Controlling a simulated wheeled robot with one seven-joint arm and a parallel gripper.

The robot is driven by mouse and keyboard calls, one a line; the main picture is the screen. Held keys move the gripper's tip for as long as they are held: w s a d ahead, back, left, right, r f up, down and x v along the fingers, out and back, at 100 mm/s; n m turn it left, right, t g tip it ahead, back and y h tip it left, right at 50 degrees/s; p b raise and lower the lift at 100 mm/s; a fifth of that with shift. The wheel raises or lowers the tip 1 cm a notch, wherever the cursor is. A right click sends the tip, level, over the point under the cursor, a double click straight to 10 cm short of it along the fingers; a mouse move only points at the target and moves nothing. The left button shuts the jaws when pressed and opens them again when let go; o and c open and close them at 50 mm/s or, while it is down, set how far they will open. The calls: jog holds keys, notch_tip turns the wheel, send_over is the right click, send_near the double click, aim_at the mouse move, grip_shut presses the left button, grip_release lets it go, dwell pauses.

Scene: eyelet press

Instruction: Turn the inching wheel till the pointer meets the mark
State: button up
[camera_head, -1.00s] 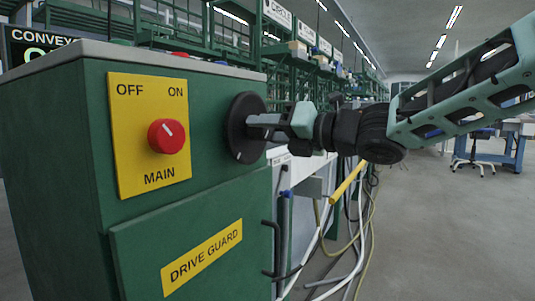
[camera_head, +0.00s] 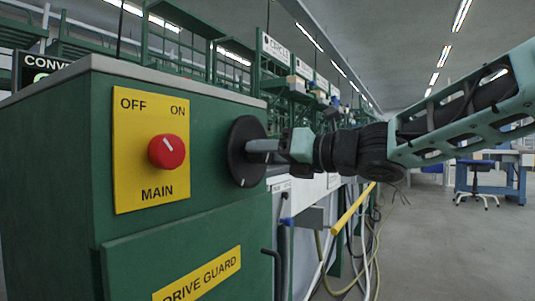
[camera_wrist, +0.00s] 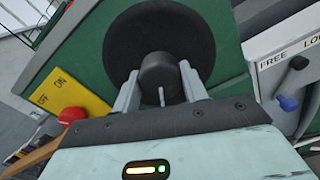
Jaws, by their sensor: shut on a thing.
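The inching wheel appears to be the black disc (camera_head: 238,135) on the right end of the green machine cabinet. It fills the upper middle of the wrist view (camera_wrist: 120,45), with a round black hub (camera_wrist: 158,72) standing out from it. My gripper (camera_head: 263,146) is shut on this hub, one finger on each side in the wrist view (camera_wrist: 158,82). A pale tick (camera_head: 242,182) shows low on the disc's face. In the wrist view a short pale line (camera_wrist: 161,96) shows below the hub. I cannot tell which is pointer or mark.
A red OFF/ON main switch (camera_head: 166,151) sits on a yellow plate left of the wheel. A drive guard door with a handle (camera_head: 274,262) is below. A yellow bar (camera_head: 352,210) and hanging cables are at right. Open floor (camera_head: 450,240) lies further right.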

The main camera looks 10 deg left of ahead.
jog(key=o, duration=1.4)
jog(key=p+v, duration=0.4)
jog(key=v, duration=1.3)
jog(key=shift+d+f+p, duration=0.15)
jog(key=shift+d+p, duration=0.05)
jog(key=shift+p, duration=0.1)
